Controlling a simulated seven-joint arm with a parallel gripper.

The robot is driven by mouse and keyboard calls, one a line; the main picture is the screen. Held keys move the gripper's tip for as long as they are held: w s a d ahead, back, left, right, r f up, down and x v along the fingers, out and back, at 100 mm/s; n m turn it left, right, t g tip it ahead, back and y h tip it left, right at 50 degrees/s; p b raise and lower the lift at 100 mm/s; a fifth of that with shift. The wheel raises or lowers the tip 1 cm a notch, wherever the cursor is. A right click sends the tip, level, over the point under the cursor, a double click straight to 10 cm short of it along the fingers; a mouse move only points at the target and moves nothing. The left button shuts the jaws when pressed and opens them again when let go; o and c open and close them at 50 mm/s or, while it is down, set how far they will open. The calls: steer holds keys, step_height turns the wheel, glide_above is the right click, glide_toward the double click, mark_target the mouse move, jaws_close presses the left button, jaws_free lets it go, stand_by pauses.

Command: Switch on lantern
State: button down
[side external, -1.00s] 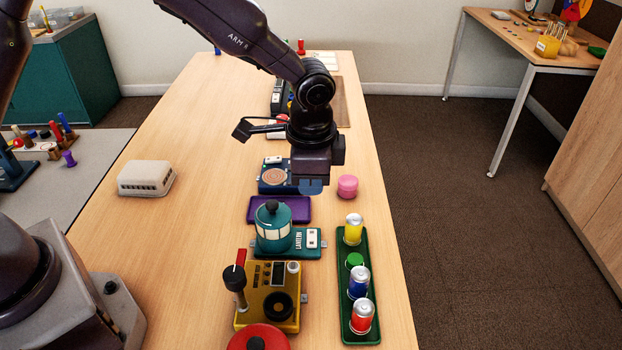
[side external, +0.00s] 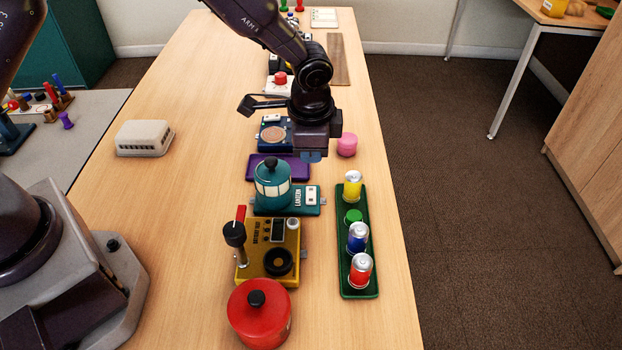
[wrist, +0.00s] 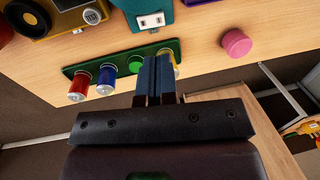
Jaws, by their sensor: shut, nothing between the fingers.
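The teal lantern (side external: 272,184) stands on a teal base lettered LANTERN, with a white switch plate (side external: 311,196) at its right end. The switch's position is too small to tell.
A green tray (side external: 370,272) holding several small cylinders lies right of the lantern. A yellow device (side external: 262,262) and a red lidded pot (side external: 272,325) stand in front. A purple tray (side external: 300,168) and pink cylinder (side external: 347,144) are behind.

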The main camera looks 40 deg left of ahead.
mark_target(311, 196)
steer(key=f, duration=0.6)
steer(key=w+a+f, duration=0.1)
steer(key=f, duration=0.2)
steer(key=shift+f, duration=0.1)
steer(key=shift+a+f, duration=0.1)
steer(key=shift+f, duration=0.05)
steer(key=shift+g, duration=0.3)
steer(key=shift+s, duration=0.1)
steer(key=shift+s+d, duration=0.5)
steer(key=shift+d, duration=0.15)
steer(key=shift+r, duration=0.2)
